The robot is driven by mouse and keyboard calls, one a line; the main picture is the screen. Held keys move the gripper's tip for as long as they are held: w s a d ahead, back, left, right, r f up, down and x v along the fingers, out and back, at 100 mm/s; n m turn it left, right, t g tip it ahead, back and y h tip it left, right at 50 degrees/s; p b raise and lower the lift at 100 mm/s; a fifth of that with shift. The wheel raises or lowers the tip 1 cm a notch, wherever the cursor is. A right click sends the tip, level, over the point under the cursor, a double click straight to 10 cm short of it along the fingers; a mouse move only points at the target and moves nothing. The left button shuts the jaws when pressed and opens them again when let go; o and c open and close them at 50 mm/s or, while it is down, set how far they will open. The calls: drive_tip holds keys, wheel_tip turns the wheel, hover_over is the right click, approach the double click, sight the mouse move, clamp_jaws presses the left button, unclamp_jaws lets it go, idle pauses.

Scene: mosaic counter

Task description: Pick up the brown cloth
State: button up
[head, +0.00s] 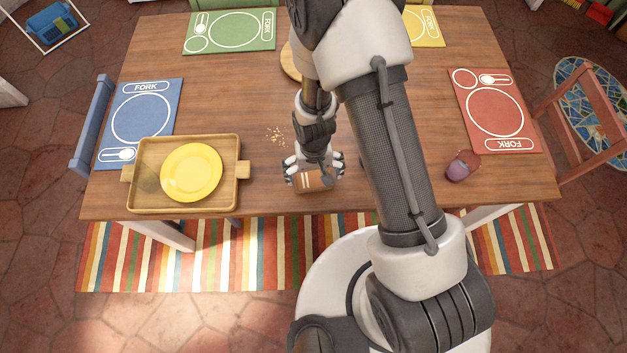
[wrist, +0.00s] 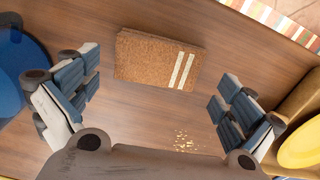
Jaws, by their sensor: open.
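The brown cloth (wrist: 150,62) is folded into a rectangle with two pale stripes near one end and lies on the wooden table. In the head view the cloth (head: 310,182) is near the front edge, partly hidden by my gripper (head: 313,172), which is over it. In the wrist view my gripper (wrist: 160,95) is open, its fingers wide apart. The cloth lies beyond the fingertips, roughly between their lines, and I see no finger touching it.
A wooden tray (head: 131,193) with a yellow plate (head: 191,172) stands to the left. Crumbs (head: 276,135) lie behind the cloth. A purple object (head: 459,170) is at the right. Blue (head: 140,118), green (head: 232,31) and red (head: 495,112) placemats lie around. Bare table surrounds the cloth.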

sight(313, 179)
wheel_tip(313, 179, down, 4)
drive_tip(key=shift+r+b, duration=0.25)
drive_tip(key=shift+b, duration=0.2)
drive_tip(key=shift+r, duration=0.1)
drive_tip(key=shift+c, duration=0.6)
drive_tip(key=c, duration=0.6)
